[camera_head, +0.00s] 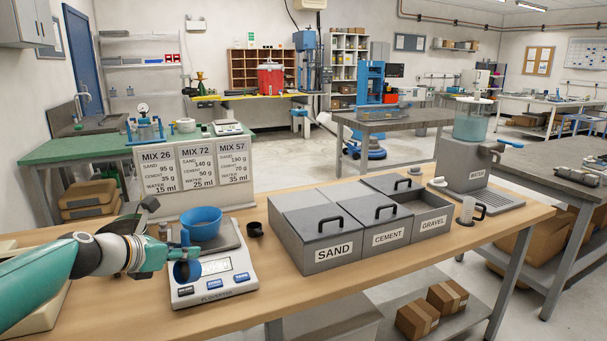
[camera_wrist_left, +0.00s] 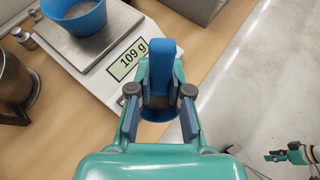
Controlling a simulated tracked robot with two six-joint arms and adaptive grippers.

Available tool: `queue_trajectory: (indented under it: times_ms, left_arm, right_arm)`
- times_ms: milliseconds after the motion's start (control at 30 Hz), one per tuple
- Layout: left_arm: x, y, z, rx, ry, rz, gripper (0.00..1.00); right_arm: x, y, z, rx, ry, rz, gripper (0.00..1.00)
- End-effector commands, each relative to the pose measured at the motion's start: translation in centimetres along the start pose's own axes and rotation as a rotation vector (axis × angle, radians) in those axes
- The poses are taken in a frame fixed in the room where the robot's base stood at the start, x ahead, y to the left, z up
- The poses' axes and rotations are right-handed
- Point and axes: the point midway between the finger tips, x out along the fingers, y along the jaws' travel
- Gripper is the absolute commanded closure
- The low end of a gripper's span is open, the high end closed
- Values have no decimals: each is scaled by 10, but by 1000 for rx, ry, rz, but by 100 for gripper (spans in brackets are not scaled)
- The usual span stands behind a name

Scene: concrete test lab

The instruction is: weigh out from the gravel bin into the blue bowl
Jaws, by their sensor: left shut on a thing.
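The blue bowl (camera_head: 203,221) stands upright on the pan of the white scale (camera_head: 214,277). It also shows in the left wrist view (camera_wrist_left: 75,16), where the display reads 109 g; what is in it cannot be made out. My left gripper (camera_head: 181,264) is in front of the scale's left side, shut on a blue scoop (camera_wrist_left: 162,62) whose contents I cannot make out. The gravel bin (camera_head: 432,223) is the right compartment of the grey box, open at its front part with grey material inside. My right gripper (camera_wrist_left: 285,155) shows small at the wrist view's lower right; its jaws are unclear.
The sand (camera_head: 333,254) and cement (camera_head: 388,236) compartments have lids with black handles. A black ring (camera_head: 255,229) lies right of the scale. A mix card board (camera_head: 196,167) stands behind it. A water dispenser (camera_head: 470,160) stands at the right. The bench front is clear.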

Motion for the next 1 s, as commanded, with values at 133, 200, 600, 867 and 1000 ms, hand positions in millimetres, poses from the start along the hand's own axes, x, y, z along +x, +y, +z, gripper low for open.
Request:
queue_trajectory:
  times_ms: [133,200,600,867,1000]
  left_arm:
    - [29,-15,-10,-28,4,49,100]
    - [46,-24,-17,-47,5,83,100]
    - [135,-133,-55,-156,4,290,100]
    - [141,-192,-107,-186,10,350,100]
    - [131,-209,-156,-203,11,385,100]
  right_arm:
    - [0,0,0,0,-1,0,62]
    - [0,0,0,0,-1,0,62]
    - [2,1,0,0,-1,0,62]
    - [1,0,0,0,-1,0,62]
    - [0,0,0,0,-1,0,62]
